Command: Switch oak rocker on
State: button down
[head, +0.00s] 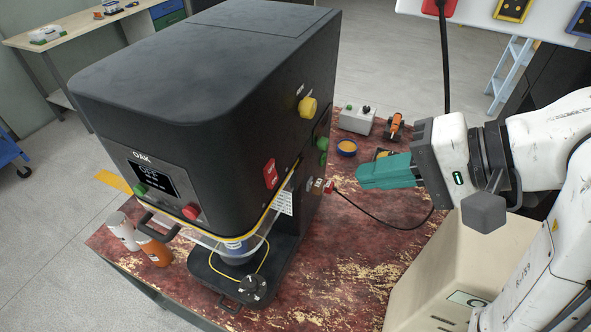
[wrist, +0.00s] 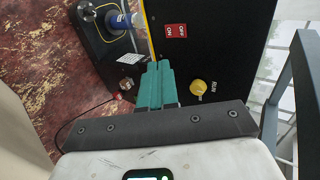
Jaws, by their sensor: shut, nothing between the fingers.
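The black machine labelled OAK (head: 215,105) stands on the worn red table, its small front display (head: 152,177) seeming to read OFF. A red rocker (head: 270,173) sits on its right side face. In the wrist view the rocker (wrist: 175,31) carries ON and OFF lettering; I cannot tell which half is pressed in. My gripper (head: 362,177) is right of that face, its teal fingers closed together and empty, apart from the rocker. In the wrist view the fingertips (wrist: 158,66) point toward the machine's side, below the rocker.
A yellow knob (head: 308,107), marked RUN in the wrist view (wrist: 198,87), is on the same face. A green button (head: 322,144) and a red plug (head: 329,187) with a black cable are nearby. A grey box (head: 356,120) sits behind.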

jog(key=b, duration=0.3)
send_near(274, 181)
notch_tip(274, 181, down, 3)
jog(key=shift+w+a+f+b, duration=0.1)
jog(key=shift+w+a+b, duration=0.2)
jog(key=shift+a+b, duration=0.5)
jog(key=shift+w+a+f+b, duration=0.1)
jog(key=shift+w+a+b, duration=0.2)
jog(key=shift+a+b, duration=0.5)
jog(key=shift+w+a+f+b, duration=0.1)
jog(key=shift+w+a+b, duration=0.2)
jog(key=shift+a+b, duration=0.5)
